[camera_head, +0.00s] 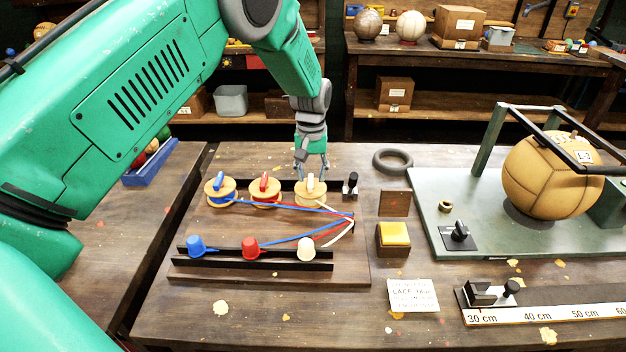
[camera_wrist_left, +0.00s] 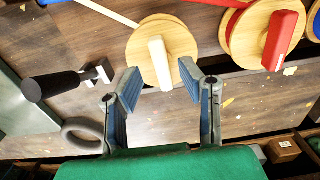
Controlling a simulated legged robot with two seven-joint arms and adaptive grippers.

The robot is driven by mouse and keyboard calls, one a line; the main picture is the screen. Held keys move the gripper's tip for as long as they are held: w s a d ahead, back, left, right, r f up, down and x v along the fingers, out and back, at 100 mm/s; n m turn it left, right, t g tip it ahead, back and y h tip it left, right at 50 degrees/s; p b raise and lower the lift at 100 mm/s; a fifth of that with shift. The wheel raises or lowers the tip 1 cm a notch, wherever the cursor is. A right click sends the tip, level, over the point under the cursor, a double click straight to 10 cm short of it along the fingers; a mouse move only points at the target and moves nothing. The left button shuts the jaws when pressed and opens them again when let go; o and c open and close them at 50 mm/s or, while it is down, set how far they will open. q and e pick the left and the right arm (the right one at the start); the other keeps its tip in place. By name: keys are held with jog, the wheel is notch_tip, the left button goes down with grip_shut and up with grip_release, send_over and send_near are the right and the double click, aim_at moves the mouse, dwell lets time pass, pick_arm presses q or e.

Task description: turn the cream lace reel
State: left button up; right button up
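The cream lace reel (camera_head: 311,195) is a round wooden disc with an upright cream handle bar (camera_head: 311,183). It is the rightmost of the reels on the wooden board. My left gripper (camera_head: 311,166) is over it, pointing down. In the left wrist view, the reel (camera_wrist_left: 182,38) shows its cream handle (camera_wrist_left: 159,62) reaching between the two fingertips. The fingers (camera_wrist_left: 161,84) are apart with a gap on each side of the handle. Whether they are level with the handle is hard to tell. My right gripper is not in view.
The red reel (camera_head: 265,189) and blue reel (camera_head: 220,191) stand to the left. A black-handled lever (camera_head: 351,185) stands close on the right. Laces run to the board's right side, and blue, red and cream cups (camera_head: 306,249) sit on the front rail.

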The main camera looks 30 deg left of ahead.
aim_at(311, 180)
pick_arm(q)
notch_tip(311, 180, up, 10)
jog(key=shift+d, duration=0.25)
jog(key=shift+r, duration=0.1)
jog(key=shift+a, duration=0.2)
